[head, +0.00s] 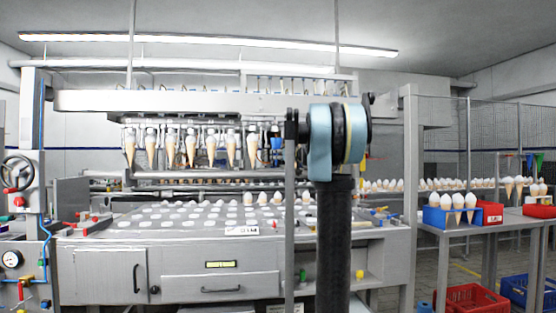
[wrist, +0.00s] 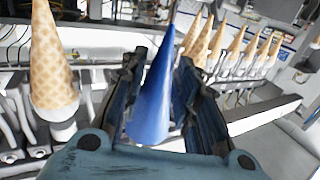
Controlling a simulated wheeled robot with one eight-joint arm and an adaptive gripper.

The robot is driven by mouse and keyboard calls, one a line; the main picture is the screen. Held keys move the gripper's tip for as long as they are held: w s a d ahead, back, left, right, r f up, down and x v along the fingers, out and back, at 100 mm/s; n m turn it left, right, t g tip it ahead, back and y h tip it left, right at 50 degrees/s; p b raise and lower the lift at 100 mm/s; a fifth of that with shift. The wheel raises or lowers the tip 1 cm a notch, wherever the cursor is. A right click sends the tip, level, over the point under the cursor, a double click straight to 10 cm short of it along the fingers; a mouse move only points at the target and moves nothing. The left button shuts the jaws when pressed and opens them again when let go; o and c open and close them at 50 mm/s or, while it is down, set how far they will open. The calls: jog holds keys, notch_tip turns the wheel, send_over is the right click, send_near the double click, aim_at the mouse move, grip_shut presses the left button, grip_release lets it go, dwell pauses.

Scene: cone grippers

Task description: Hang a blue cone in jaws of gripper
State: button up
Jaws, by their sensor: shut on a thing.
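The blue cone (wrist: 153,100) stands between the two dark fingers of my gripper (wrist: 163,62) in the wrist view, which shuts on it. Its narrow tip points up in that picture and its wide end is nearest the palm. In the head view a small blue and dark patch (head: 276,145) shows left of my arm; I cannot tell cone from gripper there. The machine's gripper jaws (head: 171,130) form a row along the overhead bar. Several tan cones (head: 211,150) hang from them, tips down. My arm hides the right end of the row.
A large tan cone (wrist: 52,70) is close to my gripper's left in the wrist view, with more cones (wrist: 236,50) at right. Below the row is a tray table (head: 180,218) with white-topped pieces. A blue crate (head: 436,217) and red crate (head: 491,212) stand on the right bench.

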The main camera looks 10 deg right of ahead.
jog(key=shift+w, duration=0.6)
jog(key=shift+w, duration=0.35)
jog(key=shift+w, duration=0.35)
jog(key=shift+w, duration=0.45)
jog(key=shift+w, duration=0.35)
jog(key=shift+w, duration=0.35)
jog(key=shift+w, duration=0.7)
jog(key=shift+w+a, duration=0.1)
jog(key=shift+w, duration=0.25)
jog(key=shift+f, duration=0.6)
dwell(1.2)
